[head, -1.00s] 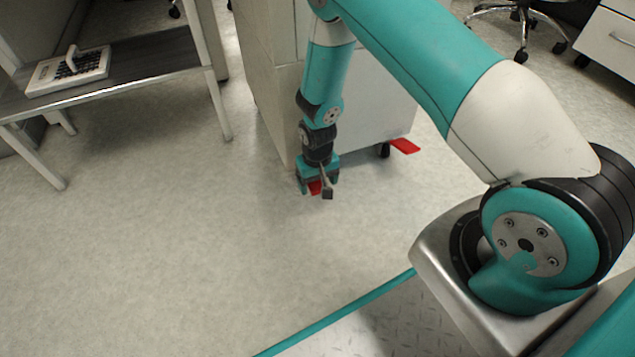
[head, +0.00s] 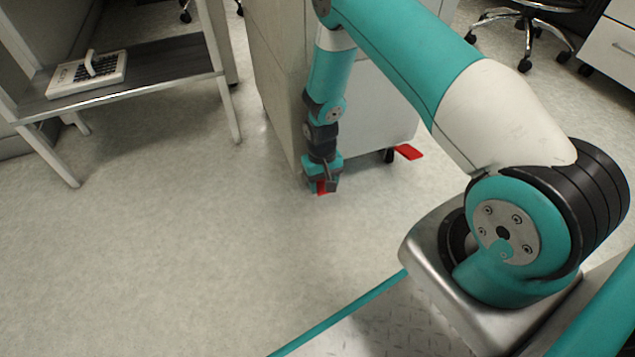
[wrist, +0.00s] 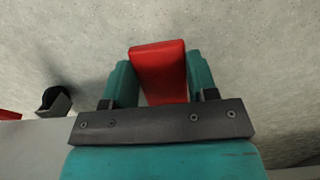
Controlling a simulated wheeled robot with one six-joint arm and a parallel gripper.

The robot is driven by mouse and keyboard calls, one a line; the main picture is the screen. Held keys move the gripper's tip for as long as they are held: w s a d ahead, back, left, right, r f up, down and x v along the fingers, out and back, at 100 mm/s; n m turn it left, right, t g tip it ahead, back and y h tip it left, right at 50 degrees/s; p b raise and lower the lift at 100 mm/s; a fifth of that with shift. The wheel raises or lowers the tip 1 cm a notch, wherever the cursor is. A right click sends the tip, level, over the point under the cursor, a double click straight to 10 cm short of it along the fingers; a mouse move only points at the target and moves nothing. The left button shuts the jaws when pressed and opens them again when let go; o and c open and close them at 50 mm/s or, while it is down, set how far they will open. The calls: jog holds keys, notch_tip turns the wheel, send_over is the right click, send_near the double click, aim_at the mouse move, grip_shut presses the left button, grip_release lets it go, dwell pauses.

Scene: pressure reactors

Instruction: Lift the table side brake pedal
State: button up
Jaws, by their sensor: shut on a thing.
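The table side brake pedal is a red flat tab (wrist: 160,68) low at the near bottom corner of a light grey wheeled cabinet (head: 277,90). In the wrist view it lies between the two teal fingers of my gripper (wrist: 163,84). In the head view my gripper (head: 322,187) points down beside the cabinet corner, shut on the red pedal close to the floor. The pedal is mostly hidden by the fingers there. A second red pedal (head: 409,152) sticks out at the right of the cabinet beside a black caster (head: 388,156).
A low shelf table (head: 150,84) with a white keypad-like rack (head: 86,74) stands at left. An office chair (head: 522,30) and a white drawer unit (head: 612,45) are at the upper right. The floor in front of the cabinet is clear.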

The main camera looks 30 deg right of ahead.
aim_at(322, 182)
jog(key=o, duration=1.3)
jog(key=shift+r, duration=0.1)
jog(key=r+p, duration=0.1)
jog(key=r, duration=0.1)
jog(key=r+p, duration=0.2)
jog(key=r, duration=0.1)
jog(key=r+p, duration=0.1)
jog(key=r, duration=0.1)
jog(key=shift+w+d+r+p, duration=0.1)
jog(key=shift+w+r+p, duration=0.05)
jog(key=shift+w+p, duration=0.25)
